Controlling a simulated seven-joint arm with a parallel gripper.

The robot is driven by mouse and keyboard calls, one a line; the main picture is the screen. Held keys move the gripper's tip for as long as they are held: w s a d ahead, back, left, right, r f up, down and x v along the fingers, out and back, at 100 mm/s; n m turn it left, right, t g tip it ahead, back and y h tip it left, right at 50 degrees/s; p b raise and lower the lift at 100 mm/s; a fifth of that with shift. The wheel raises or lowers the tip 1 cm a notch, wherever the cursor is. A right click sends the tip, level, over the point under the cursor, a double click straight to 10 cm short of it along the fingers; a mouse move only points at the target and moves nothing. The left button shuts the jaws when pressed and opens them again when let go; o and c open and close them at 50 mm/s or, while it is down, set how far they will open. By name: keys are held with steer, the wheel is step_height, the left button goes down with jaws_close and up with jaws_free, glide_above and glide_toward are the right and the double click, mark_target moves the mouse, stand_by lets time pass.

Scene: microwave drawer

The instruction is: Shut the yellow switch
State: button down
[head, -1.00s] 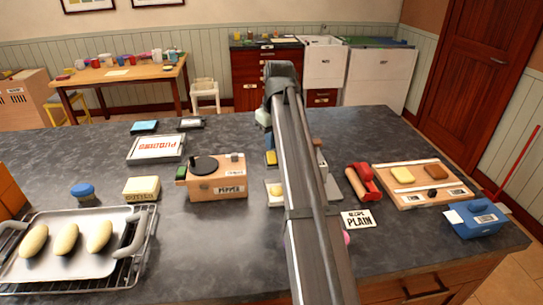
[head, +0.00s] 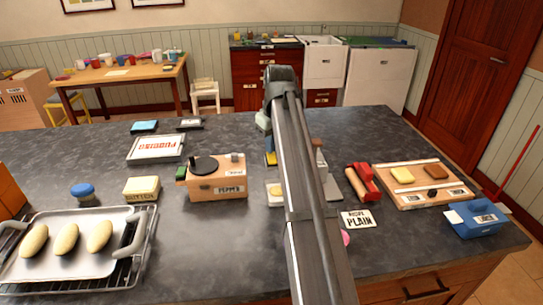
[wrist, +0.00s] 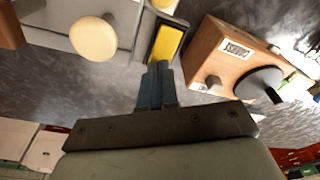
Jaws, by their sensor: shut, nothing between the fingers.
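The yellow switch (wrist: 167,43) shows in the wrist view as a yellow plate in a dark frame, beside a pale grey unit with a round cream knob (wrist: 93,38). Whether the plate is tilted is hard to tell. In the head view a small yellow patch of the switch (head: 271,158) shows just left of my arm. My gripper (wrist: 158,72) is shut and empty, its fingertips close to the near end of the yellow plate in the wrist view. Contact cannot be made out. In the head view my arm hides the fingertips and much of the grey unit.
A wooden box with a black disc (head: 217,181) stands left of the switch; it is close on the right in the wrist view (wrist: 240,65). A red-and-wood tool (head: 363,183) lies right of my arm. A tray of rolls (head: 75,265) is at front left.

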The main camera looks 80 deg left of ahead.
steer(key=shift+f, duration=0.4)
steer(key=shift+r, duration=0.1)
stand_by(0.3)
steer(key=shift+r, duration=3.45)
